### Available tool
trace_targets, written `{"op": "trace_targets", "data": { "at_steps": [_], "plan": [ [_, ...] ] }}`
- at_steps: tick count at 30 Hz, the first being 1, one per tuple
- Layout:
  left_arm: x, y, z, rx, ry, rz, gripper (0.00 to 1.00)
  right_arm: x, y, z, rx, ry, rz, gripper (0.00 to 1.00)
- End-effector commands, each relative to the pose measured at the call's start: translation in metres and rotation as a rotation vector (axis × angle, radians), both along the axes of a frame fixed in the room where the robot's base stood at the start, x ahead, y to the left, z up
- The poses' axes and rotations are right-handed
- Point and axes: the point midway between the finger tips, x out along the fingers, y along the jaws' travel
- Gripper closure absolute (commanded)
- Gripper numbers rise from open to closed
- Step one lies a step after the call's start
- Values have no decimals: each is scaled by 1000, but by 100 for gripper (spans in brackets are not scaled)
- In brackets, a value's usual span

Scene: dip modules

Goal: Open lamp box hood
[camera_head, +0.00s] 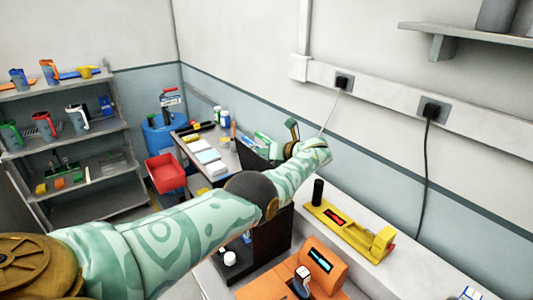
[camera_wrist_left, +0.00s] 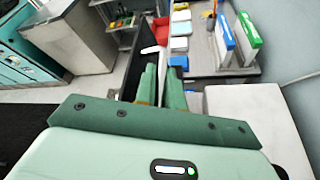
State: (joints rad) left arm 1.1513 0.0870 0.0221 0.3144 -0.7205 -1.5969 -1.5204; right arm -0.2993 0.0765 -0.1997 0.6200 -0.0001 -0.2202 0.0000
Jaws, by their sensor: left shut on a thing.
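My left arm crosses the head view, and its green gripper (camera_head: 291,138) is beside a black panel (camera_head: 258,149), which looks like the lamp box hood. The exact contact is partly hidden by the fingers. A dark box (camera_head: 272,238) stands below my forearm, which covers its upper part. I cannot tell how the panel joins it. My right gripper is not in view.
An orange device (camera_head: 315,262) and a yellow device (camera_head: 340,228) are to the right of the dark box. A white knob (camera_head: 230,258) is at its left. Behind are a cluttered bench (camera_head: 222,148), a red bin (camera_head: 166,172) and a shelf rack (camera_head: 75,140). The wall is close behind my gripper.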

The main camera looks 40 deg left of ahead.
Motion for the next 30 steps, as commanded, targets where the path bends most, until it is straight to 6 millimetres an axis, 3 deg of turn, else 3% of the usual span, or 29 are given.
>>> {"op": "trace_targets", "data": {
  "at_steps": [3, 4, 5, 17, 24, 30],
  "plan": [
    [0, 0, -1, -2, 1, 1, 100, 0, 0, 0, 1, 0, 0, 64],
    [0, 0, -1, -2, 1, 1, 86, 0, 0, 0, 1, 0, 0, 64],
    [0, 0, -1, -2, 0, 0, 80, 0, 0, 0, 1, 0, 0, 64],
    [-1, -9, 5, -2, -1, -2, 80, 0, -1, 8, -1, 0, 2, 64],
    [-6, -60, 27, -5, -2, -4, 80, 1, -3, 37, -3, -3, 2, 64],
    [-12, -110, 42, -5, -2, -3, 80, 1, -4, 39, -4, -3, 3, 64]
  ]
}}
